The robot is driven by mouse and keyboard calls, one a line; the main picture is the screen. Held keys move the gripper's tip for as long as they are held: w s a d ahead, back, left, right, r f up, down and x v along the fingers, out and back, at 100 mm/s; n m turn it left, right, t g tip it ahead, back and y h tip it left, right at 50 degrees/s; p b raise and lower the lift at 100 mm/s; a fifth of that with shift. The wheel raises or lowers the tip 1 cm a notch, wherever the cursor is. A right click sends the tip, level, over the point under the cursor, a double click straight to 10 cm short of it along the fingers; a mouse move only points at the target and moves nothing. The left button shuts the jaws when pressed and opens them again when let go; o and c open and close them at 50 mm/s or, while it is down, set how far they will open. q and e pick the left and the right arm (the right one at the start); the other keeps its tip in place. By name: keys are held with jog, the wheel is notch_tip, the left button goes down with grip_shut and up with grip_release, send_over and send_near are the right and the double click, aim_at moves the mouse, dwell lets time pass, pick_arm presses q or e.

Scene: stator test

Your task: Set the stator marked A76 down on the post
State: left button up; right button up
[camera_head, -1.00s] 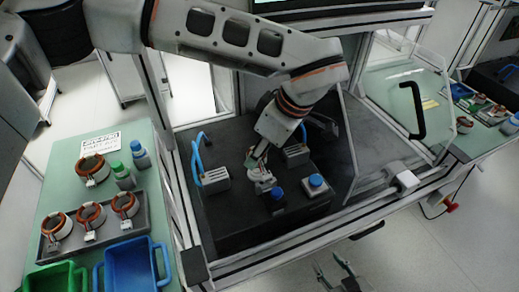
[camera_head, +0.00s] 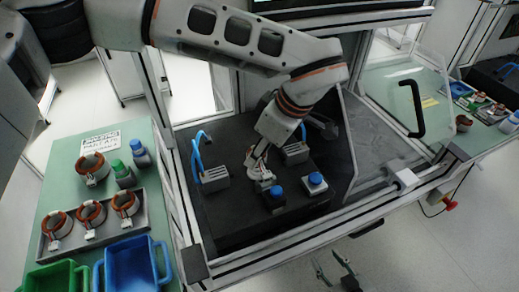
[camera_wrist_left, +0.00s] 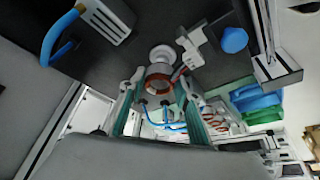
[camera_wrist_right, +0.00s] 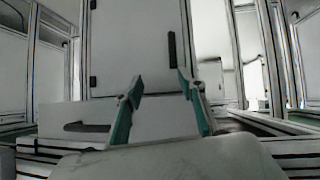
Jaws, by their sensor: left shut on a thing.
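My left gripper (camera_head: 259,160) reaches down into the black-floored test cell. In the left wrist view it (camera_wrist_left: 160,84) is shut on a stator (camera_wrist_left: 157,92), a ring with copper-orange winding and a lead at its side. I cannot read a mark on it. A pale round piece (camera_wrist_left: 163,54), which looks like the post, shows just past the ring. It also shows as a pale piece under the fingers in the head view (camera_head: 263,184). I cannot tell whether ring and post touch. My right gripper (camera_head: 335,272) is empty and open, fingers apart in the right wrist view (camera_wrist_right: 158,88).
Grey blocks with blue cables (camera_head: 213,179) (camera_head: 295,153) and blue-button boxes (camera_head: 275,197) (camera_head: 315,182) stand close around. On the left bench are a loose stator (camera_head: 93,167), a tray (camera_head: 140,227) of stators, two bottles, a sign, and green and blue bins (camera_head: 130,268).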

pick_arm(q)
jog(key=shift+f+b, duration=0.3)
jog(key=shift+f, duration=0.35)
jog(key=shift+f, duration=0.25)
jog(key=shift+f, duration=0.3)
dwell(0.3)
jog(key=o, duration=1.3)
jog(key=shift+c, duration=0.2)
notch_tip(320, 180, up, 10)
